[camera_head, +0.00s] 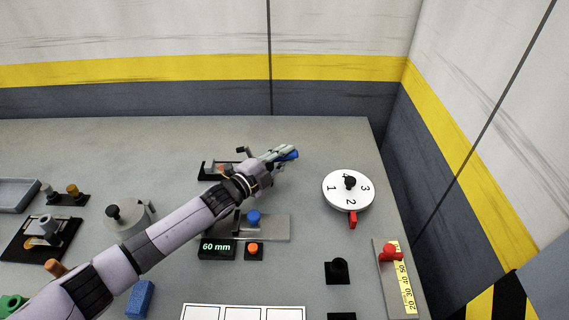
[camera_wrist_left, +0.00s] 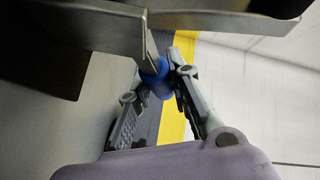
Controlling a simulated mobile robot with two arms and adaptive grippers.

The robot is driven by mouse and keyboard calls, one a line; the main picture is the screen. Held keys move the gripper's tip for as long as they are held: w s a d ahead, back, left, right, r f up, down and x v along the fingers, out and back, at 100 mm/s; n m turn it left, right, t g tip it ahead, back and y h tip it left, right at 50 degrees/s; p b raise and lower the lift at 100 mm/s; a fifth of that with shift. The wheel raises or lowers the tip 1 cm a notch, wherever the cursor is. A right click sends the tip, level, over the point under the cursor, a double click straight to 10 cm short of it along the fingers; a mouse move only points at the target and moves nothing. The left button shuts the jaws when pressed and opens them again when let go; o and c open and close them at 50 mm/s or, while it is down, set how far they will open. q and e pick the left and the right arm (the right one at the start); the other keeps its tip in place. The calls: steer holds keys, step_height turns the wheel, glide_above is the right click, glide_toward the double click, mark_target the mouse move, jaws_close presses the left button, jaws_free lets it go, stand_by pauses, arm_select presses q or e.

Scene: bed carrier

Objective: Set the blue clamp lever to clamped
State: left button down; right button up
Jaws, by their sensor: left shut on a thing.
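The blue clamp lever's blue end (camera_head: 289,154) shows at the tips of my left gripper (camera_head: 284,153) in the head view. In the left wrist view the blue grip (camera_wrist_left: 158,78) sits between the two fingers of my left gripper (camera_wrist_left: 160,85), which is shut on it. A grey metal bar runs from the grip toward the top of that view. The clamp's dark base (camera_head: 208,171) shows partly behind my left wrist, and the rest of the clamp is hidden by the hand. My right gripper is in neither view.
A white numbered dial (camera_head: 336,203) with a red pointer stands to the right. A plate with a blue knob (camera_head: 253,217) and a "60 mm" display (camera_head: 217,249) lie below my left wrist. A red slider (camera_head: 391,252) on a scale is at the right edge. The table behind the hand is clear.

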arm_select(q)
steer(key=c, duration=1.5)
jaws_free()
steer(key=shift+o, duration=0.2)
steer(key=shift+a, duration=0.1)
steer(key=v, duration=0.7)
steer(key=shift+s+a, duration=0.15)
